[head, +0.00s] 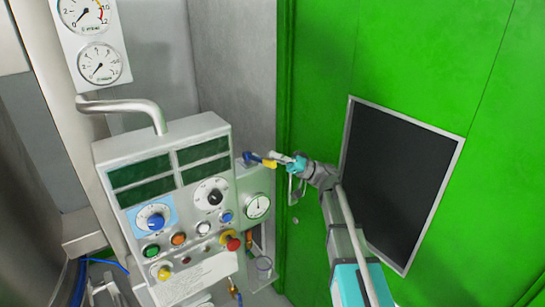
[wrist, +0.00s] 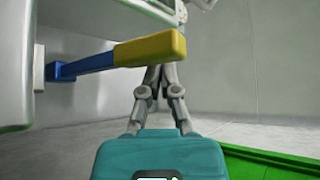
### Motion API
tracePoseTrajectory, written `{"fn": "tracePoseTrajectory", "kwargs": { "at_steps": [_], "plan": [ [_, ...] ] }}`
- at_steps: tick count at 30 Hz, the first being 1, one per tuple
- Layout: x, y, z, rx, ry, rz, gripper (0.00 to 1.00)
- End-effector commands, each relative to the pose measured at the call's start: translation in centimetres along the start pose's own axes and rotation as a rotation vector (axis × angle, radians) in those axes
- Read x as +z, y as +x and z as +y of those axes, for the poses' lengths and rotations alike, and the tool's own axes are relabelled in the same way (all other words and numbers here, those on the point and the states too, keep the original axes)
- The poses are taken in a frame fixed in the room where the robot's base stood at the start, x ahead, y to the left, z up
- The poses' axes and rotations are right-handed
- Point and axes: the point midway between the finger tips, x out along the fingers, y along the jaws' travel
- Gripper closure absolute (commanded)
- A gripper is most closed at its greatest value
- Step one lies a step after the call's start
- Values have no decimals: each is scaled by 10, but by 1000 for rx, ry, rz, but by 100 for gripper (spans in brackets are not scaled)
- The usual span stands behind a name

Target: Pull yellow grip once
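The yellow grip (head: 270,164) is the end of a blue lever (head: 252,157) on the right side of a control panel in the head view. In the wrist view the yellow grip (wrist: 150,49) lies across the upper middle, with the blue lever (wrist: 85,64) running left from it. My gripper (head: 282,157) is close to the grip's right end in the head view. In the wrist view my gripper's fingers (wrist: 162,74) come together, and the grip hides their tips. The grip does not appear between the fingers; I cannot tell whether they touch it.
The control panel (head: 218,164) carries dials, coloured buttons and a red knob (head: 233,244). A small gauge (head: 258,206) sits below the lever. A green wall (head: 325,60) with a dark window (head: 395,180) is close on the right. A metal handle (head: 296,190) is just below my gripper.

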Motion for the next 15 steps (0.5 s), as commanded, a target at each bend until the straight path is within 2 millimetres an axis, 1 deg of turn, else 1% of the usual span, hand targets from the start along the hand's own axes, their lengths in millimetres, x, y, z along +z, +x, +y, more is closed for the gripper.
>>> {"fn": "tracePoseTrajectory", "kwargs": {
  "at_steps": [1,8,15],
  "plan": [
    [12,-1,0,10,5,-30,100],
    [12,0,-1,10,5,-30,100],
    [4,6,-6,8,5,-26,100]
  ]
}}
